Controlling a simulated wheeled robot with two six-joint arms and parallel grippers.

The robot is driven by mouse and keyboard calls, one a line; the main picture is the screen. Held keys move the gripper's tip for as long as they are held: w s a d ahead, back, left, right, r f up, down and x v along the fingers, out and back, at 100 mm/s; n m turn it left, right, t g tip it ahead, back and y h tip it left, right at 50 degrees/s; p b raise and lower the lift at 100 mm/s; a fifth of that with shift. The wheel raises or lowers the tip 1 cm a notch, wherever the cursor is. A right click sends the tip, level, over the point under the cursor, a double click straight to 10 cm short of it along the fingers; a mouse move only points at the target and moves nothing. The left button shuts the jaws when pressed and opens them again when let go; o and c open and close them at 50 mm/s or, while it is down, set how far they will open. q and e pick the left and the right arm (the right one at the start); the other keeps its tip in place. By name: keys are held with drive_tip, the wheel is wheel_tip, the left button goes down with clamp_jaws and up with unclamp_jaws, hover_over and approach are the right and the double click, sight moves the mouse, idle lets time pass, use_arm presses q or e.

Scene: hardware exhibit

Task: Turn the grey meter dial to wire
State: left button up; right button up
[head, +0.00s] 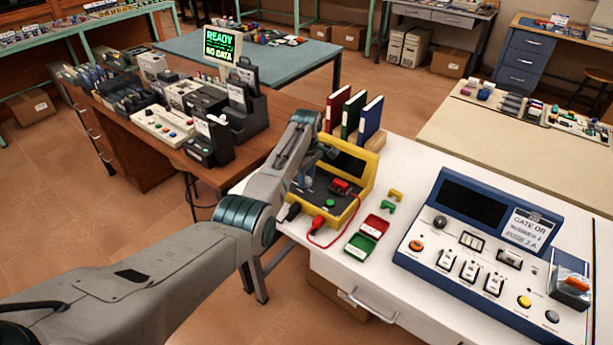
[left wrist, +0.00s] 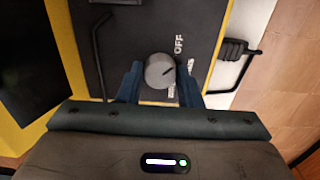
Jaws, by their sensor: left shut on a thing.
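The yellow meter (head: 364,178) with a dark face and dark screen stands on the white bench, left of the blue-and-white console. Its grey dial (left wrist: 158,71) is round with a dark pointer mark, in the middle of the left wrist view. The word OFF is printed beside it; other lettering is partly covered by a finger and cannot be read. My left gripper (head: 309,178) is at the meter's face, its two blue fingers on either side of the dial and shut on it. My right gripper is not in view.
A red plug (head: 319,222) with a red lead is at the meter's front. Red (head: 375,226) and green (head: 360,247) trays lie right of it. Several binders (head: 350,112) stand behind it. The blue-and-white console (head: 480,215) fills the bench's right side.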

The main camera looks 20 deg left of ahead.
use_arm(q)
drive_tip(key=shift+r+m, duration=0.1)
drive_tip(key=shift+m, duration=0.2)
drive_tip(key=m+p, duration=0.2)
drive_tip(key=shift+m, duration=0.4)
drive_tip(key=m+p, duration=0.1)
drive_tip(key=m, duration=0.3)
drive_tip(key=shift+p, duration=0.3)
drive_tip(key=m+p, duration=0.1)
drive_tip(key=m, duration=0.9)
drive_tip(key=shift+m+p, duration=0.3)
drive_tip(key=o, duration=1)
